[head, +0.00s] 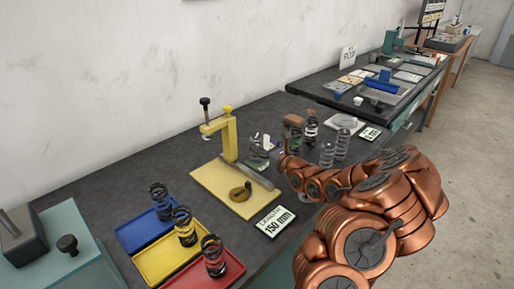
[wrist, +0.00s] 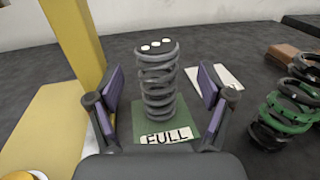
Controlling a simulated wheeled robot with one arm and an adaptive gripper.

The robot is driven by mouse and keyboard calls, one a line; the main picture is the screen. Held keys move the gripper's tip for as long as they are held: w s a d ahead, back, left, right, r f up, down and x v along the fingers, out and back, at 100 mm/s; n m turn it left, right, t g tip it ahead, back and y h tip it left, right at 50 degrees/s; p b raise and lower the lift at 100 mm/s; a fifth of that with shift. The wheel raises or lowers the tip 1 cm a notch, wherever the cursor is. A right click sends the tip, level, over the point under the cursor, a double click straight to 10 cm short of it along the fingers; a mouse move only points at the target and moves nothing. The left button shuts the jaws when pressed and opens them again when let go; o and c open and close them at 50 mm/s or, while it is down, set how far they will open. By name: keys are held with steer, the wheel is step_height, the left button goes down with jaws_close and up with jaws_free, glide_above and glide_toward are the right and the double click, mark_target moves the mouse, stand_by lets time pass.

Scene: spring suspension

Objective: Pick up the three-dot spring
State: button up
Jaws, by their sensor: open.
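The three-dot spring (wrist: 157,82) is a grey coil standing upright in the wrist view, with three white dots on its top. It stands on a green mat (wrist: 203,115) with a label reading FULL (wrist: 166,137). My gripper (wrist: 161,85) is open, with one purple-padded finger on each side of the spring and a gap to both. In the head view the grey spring (head: 257,152) shows beside the yellow press, partly hidden by my gripper (head: 270,150).
A yellow press (head: 230,150) stands close on the left. A green-and-black spring (wrist: 287,118) stands to the right. Grey springs (head: 342,143) stand behind my arm. Blue, yellow and red trays (head: 165,258) hold dark springs at the front. A sign (head: 275,222) reads 150 mm.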

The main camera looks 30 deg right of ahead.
steer(key=shift+w+a+r+p, duration=0.1)
steer(key=shift+w+p, duration=0.25)
steer(key=shift+w, duration=0.7)
steer(key=shift+w+a+r+p, duration=0.1)
steer(key=shift+w+p, duration=0.2)
steer(key=shift+w, duration=0.75)
steer(key=c, duration=1.5)
steer(key=shift+o, duration=0.2)
